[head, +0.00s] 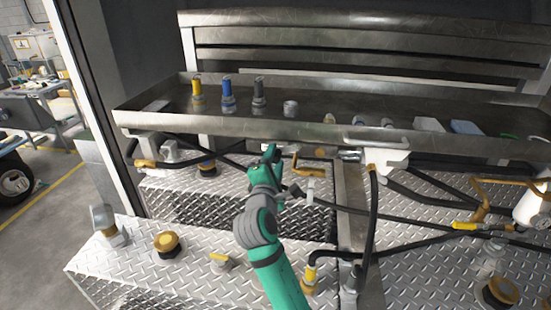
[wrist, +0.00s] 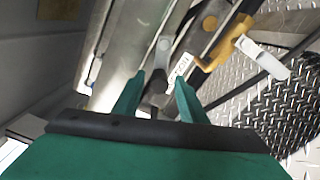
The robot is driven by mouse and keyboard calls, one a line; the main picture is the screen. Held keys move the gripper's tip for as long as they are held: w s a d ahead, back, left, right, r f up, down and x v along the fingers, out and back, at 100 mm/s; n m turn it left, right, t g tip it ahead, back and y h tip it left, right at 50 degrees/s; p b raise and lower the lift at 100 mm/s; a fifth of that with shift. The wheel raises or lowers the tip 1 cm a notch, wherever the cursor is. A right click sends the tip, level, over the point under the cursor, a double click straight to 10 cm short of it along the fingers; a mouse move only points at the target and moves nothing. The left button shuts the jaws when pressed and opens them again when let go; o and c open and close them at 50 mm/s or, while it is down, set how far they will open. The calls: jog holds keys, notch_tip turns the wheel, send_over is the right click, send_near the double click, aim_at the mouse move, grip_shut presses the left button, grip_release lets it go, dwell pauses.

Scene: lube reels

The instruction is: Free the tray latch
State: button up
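The long metal tray (head: 230,127) runs across the head view above the diamond-plate deck. My green gripper (head: 272,153) is just below the tray's front edge, left of centre. In the wrist view my gripper (wrist: 158,97) is open, its two fingers apart. A small grey lever-like part with a dark end (wrist: 162,50), apparently the tray latch, lies ahead of and between the fingertips. I cannot tell whether either finger touches it. In the head view my gripper hides this part.
Yellow, blue and grey nozzles (head: 228,95) stand on the tray. A white bracket (head: 385,155) and black hoses (head: 420,240) lie to the right.

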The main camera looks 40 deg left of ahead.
jog(key=v, duration=0.9)
jog(key=shift+s+d, duration=0.2)
jog(key=shift+s, duration=0.15)
jog(key=s+d+f+m+h, duration=0.1)
jog(key=s+d+f+m, duration=0.1)
jog(key=d+f+m, duration=0.4)
jog(key=s+d+f+m+h, duration=0.1)
jog(key=s+d+f+m, duration=0.2)
jog(key=d+f+m, duration=0.3)
jog(key=s+d+f+m+h, duration=0.2)
jog(key=d+f+m, duration=0.4)
jog(key=f, duration=0.6)
jog(key=shift+s+d+t, duration=0.4)
jog(key=shift+s+d, duration=0.05)
jog(key=shift+d, duration=0.2)
jog(key=s+d+f+m+h, duration=0.2)
jog(key=s+d+m, duration=0.3)
jog(key=s+d, duration=0.4)
jog(key=s+d+f+m+h, duration=0.3)
jog(key=s+d, duration=0.7)
jog(key=s, duration=0.4)
jog(key=shift+d+f+m+g, duration=0.25)
jog(key=shift+f+m+g, duration=0.15)
jog(key=shift+f+m, duration=0.65)
jog(key=shift+s+r, duration=0.15)
jog(key=shift+r, duration=0.05)
